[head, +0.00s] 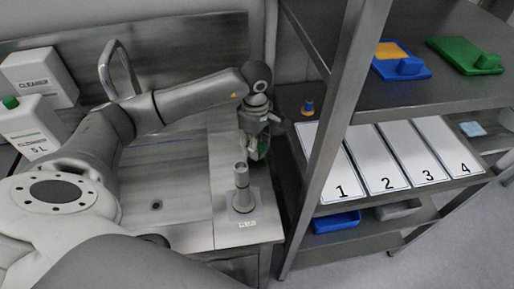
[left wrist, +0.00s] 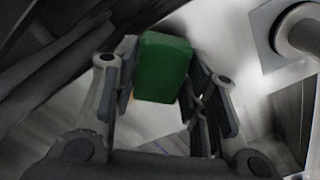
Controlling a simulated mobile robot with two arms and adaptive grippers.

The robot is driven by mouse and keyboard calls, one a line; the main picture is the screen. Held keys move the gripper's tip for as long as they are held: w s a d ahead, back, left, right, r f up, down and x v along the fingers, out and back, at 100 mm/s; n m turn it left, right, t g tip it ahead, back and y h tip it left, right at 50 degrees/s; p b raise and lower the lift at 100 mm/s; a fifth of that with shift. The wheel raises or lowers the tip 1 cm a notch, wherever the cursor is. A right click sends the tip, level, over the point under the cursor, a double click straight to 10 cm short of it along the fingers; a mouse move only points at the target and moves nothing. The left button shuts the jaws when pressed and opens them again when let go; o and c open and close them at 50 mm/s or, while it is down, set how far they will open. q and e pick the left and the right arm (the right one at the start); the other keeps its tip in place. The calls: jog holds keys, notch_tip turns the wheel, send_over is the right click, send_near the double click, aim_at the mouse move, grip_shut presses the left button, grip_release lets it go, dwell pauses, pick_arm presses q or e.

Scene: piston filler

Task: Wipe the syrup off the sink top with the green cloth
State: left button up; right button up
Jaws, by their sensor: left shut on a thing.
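My left gripper (head: 258,150) is over the right part of the sink top (head: 228,185), just behind a grey upright post. It is shut on the green cloth (head: 263,147), which shows as a dark green block between the fingers in the left wrist view (left wrist: 163,68). I cannot tell whether the cloth touches the surface. No syrup is clear in the head view; a faint orange sliver shows beside the cloth in the left wrist view, too small to identify. My right gripper is not in view.
The grey post (head: 242,187) stands close in front of the gripper. A shelf rack (head: 330,130) with numbered white panels stands at the right, its upright near the sink. A tap (head: 118,65) and white cleaner containers (head: 38,78) are at the left.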

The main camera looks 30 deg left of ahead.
pick_arm(q)
jog(key=shift+s+a+r+p, duration=0.15)
jog(key=shift+r+p, duration=0.05)
jog(key=shift+r, duration=0.3)
jog(key=shift+s+a+r+p, duration=0.1)
jog(key=shift+s+r+p, duration=0.05)
jog(key=shift+r, duration=0.3)
jog(key=shift+w+d+r+p, duration=0.15)
jog(key=shift+r+p, duration=0.6)
jog(key=shift+r, duration=1.05)
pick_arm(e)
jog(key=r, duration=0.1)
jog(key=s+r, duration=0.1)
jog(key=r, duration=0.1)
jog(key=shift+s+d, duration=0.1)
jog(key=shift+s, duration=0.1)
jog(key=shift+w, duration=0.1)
